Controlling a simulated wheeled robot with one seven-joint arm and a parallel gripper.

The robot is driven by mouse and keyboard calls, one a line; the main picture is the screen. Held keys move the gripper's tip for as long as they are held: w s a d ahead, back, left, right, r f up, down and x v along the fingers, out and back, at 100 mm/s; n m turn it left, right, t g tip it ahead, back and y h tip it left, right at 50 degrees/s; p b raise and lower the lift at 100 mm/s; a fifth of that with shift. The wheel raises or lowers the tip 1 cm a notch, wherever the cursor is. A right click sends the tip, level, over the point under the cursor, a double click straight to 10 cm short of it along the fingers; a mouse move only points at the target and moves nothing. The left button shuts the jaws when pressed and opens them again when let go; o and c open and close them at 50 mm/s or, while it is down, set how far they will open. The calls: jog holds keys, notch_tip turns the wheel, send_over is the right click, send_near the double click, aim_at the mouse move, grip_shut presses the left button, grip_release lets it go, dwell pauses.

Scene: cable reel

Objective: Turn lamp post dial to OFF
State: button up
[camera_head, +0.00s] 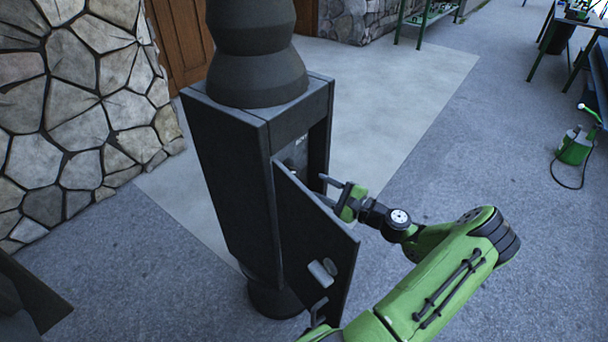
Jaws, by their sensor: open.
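The dark lamp post (235,165) stands left of centre with a square box body. Its hinged door (315,240) stands open toward me, with a grey handle (322,272) on its outer face. Inside the box a recessed panel (300,150) shows a small white label; the dial is mostly hidden behind the door edge and too small to read. My gripper (328,190) is open, just right of the box opening and beyond the door's top edge, its fingers pointing left toward the panel. It appears empty. I cannot tell whether a finger touches the door.
A stone wall (75,110) and a wooden door (182,40) are behind at left. A green sprayer (575,147) with a hose stands at far right. Tables stand at the upper right. The grey floor (450,130) right of the post is clear.

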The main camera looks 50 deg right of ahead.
jog(key=s, duration=0.5)
jog(key=shift+s+d+p, duration=0.2)
jog(key=shift+s+p, duration=0.1)
jog(key=shift+s, duration=0.1)
